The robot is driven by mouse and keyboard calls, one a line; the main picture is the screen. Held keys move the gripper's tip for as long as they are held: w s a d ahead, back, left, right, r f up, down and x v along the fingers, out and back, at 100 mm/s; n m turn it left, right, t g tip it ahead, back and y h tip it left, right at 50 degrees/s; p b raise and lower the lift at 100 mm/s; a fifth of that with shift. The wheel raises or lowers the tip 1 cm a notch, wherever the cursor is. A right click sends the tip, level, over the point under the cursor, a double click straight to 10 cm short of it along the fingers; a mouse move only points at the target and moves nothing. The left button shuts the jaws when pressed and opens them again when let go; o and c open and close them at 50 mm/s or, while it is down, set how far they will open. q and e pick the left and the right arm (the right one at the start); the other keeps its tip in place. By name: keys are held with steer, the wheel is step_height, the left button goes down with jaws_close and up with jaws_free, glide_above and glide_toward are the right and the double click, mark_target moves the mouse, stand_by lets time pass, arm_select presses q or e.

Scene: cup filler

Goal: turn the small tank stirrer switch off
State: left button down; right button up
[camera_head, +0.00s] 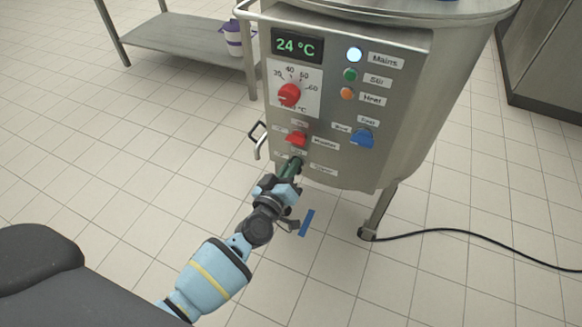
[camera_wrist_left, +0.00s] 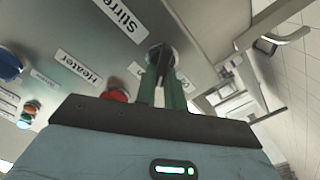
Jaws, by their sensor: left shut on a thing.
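The stirrer switch (camera_wrist_left: 161,54) is a dark knob low on the steel tank's control panel (camera_head: 395,120), beside a label reading "Stirrer". My left gripper (camera_head: 294,166) reaches up to it from below. Its two green fingers (camera_wrist_left: 161,84) are shut on the knob, one on each side, in the left wrist view. The fingers cover most of the knob, so I cannot tell which way it points. The Stir lamp (camera_head: 350,75) on the panel is green. My right gripper is not in view.
The red heater switch (camera_head: 297,139) is just above my fingers, and a blue switch (camera_head: 362,138) is to its right. A red dial (camera_head: 289,94) sits under the 24 °C display (camera_head: 296,45). A metal handle (camera_head: 257,141) is left of the panel. A black cable (camera_head: 470,230) lies on the floor.

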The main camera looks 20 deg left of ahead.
arm_select(q)
steer(key=n, duration=0.3)
steer(key=n+b, duration=0.1)
steer(key=n, duration=0.3)
steer(key=f+n+b, duration=0.1)
steer(key=n, duration=0.2)
steer(key=shift+a+n, duration=0.25)
steer(key=shift+n, duration=0.05)
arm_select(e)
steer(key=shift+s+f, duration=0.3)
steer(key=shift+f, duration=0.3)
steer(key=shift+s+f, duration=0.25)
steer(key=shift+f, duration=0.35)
arm_select(q)
steer(key=shift+f, duration=0.1)
steer(key=shift+n, duration=0.3)
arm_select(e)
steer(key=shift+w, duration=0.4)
arm_select(q)
steer(key=c, duration=1.5)
jaws_free()
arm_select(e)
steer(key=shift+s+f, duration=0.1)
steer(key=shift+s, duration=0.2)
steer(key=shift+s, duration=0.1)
